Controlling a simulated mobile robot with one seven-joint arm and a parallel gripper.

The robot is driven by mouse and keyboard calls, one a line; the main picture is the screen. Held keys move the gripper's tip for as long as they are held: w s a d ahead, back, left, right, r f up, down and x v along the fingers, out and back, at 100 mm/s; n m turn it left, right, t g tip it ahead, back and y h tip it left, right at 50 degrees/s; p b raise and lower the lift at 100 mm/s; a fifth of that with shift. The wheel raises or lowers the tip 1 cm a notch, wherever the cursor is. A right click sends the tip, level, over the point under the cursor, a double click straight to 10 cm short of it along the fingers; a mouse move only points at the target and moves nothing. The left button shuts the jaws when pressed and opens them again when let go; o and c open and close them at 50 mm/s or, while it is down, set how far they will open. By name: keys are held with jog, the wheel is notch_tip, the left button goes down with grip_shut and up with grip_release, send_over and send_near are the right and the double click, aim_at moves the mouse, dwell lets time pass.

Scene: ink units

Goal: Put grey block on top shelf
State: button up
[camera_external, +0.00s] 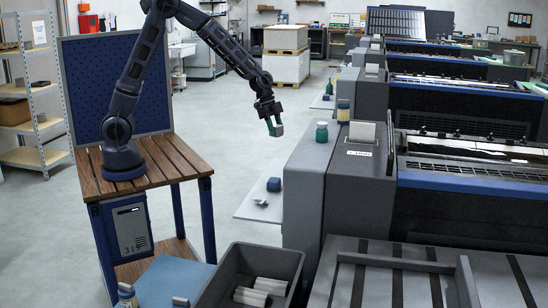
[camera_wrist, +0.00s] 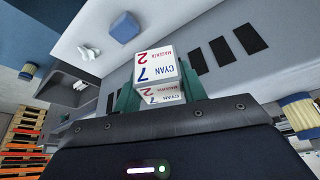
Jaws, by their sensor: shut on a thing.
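My gripper (camera_external: 274,124) hangs in the air left of the nearest ink unit, at about the height of its top. Its green fingers are shut on a light grey block, which shows as a small pale piece at the fingertips in the external view (camera_external: 277,131). In the wrist view, the block (camera_wrist: 156,68) sits between the fingers and has "CYAN 7" and "MAGENTA 2" printed on it. I cannot tell whether this is the top shelf meant.
A low white ledge (camera_external: 246,205) holds a blue block (camera_external: 274,184) and a small grey piece (camera_external: 261,201). A green jar (camera_external: 322,132) and a yellow-and-blue jar (camera_external: 343,110) stand on the ink unit. A grey bin (camera_external: 228,256) holds white rolls. Floor between rack and machines is largely open.

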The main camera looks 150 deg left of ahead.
notch_tip(320, 180, down, 20)
jog(key=shift+s+r, duration=0.1)
jog(key=shift+s, duration=0.05)
dwell(0.6)
jog(key=o, duration=1)
jog(key=shift+c, duration=0.2)
jog(key=v, duration=1.2)
